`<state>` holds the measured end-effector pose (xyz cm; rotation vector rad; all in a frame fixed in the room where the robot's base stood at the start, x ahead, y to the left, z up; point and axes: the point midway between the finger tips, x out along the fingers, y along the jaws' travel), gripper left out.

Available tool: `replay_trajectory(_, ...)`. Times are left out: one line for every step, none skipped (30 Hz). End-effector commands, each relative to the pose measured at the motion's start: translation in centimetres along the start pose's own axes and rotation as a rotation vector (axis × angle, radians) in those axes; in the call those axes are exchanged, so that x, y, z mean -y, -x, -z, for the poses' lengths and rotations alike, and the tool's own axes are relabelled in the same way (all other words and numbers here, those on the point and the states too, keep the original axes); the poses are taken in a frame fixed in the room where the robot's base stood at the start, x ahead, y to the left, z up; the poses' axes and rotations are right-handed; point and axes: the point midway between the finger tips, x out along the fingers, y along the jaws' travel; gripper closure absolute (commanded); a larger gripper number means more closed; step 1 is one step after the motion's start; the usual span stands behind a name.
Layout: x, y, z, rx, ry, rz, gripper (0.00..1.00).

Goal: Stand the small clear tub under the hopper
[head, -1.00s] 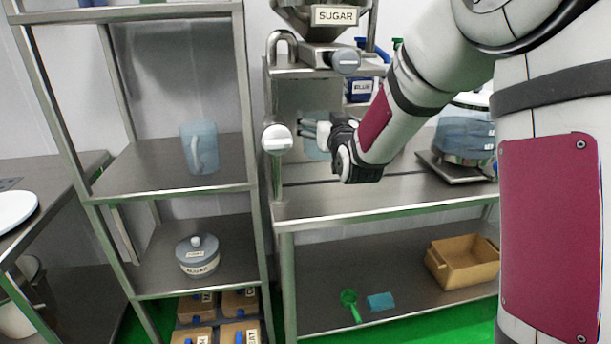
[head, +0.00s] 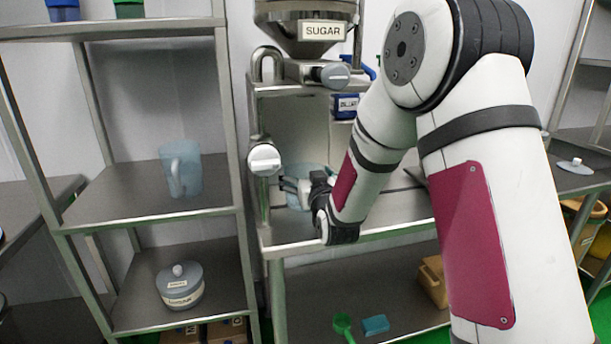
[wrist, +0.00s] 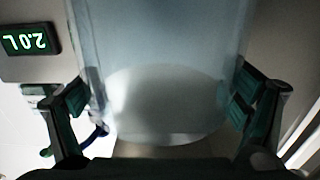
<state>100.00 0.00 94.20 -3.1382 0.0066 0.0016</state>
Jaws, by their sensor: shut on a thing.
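The small clear tub (wrist: 165,60) is pale and see-through and fills the middle of the wrist view. My gripper (wrist: 160,115) is shut on it, one finger on each side. In the head view the tub (head: 306,171) shows partly behind my gripper (head: 297,187), in the bay of the metal stand. The steel hopper (head: 300,38) with a SUGAR label is above that bay. The tub looks roughly below it, but I cannot tell whether it is centred or whether its base touches the surface.
A round white knob (head: 264,160) on the stand's post is close left of my gripper. A green 2.0 L display (wrist: 25,41) shows in the wrist view. A clear jug (head: 182,170) and a lidded sugar pot (head: 180,287) stand on the left rack. A green scoop (head: 343,326) lies below.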

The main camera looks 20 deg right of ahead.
Motion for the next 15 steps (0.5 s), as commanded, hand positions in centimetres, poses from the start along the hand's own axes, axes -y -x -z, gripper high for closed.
replay_trajectory(0.00, -0.04, -0.04, -0.005, 0.000, 0.000, 0.69)
replay_trajectory(0.01, -0.03, -0.01, -0.005, 0.000, 0.000, 0.69)
replay_trajectory(0.01, -0.03, 0.06, -0.006, 0.000, 0.000, 0.69)
replay_trajectory(0.01, -0.02, 0.08, -0.006, 0.000, 0.000, 0.69)
replay_trajectory(0.01, -0.03, 0.09, -0.006, 0.000, 0.000, 0.69)
replay_trajectory(0.01, -0.02, 0.09, -0.006, 0.000, 0.000, 0.69)
replay_trajectory(0.01, -0.03, 0.08, -0.005, 0.000, 0.000, 0.69)
replay_trajectory(0.01, -0.03, 0.04, -0.005, 0.000, 0.000, 0.69)
replay_trajectory(0.01, -0.04, -0.05, -0.005, 0.000, 0.000, 0.69)
replay_trajectory(0.01, -0.04, -0.13, -0.005, 0.000, 0.000, 0.69)
replay_trajectory(0.01, -0.05, -0.21, -0.005, 0.000, 0.000, 0.69)
replay_trajectory(0.00, -0.01, -0.36, -0.002, 0.000, 0.000, 0.05)
replay_trajectory(0.00, 0.00, -0.31, -0.002, 0.000, 0.000, 0.00)
replay_trajectory(0.00, 0.00, -0.29, -0.002, 0.000, 0.000, 0.00)
replay_trajectory(0.00, 0.00, -0.28, -0.002, 0.000, 0.000, 0.00)
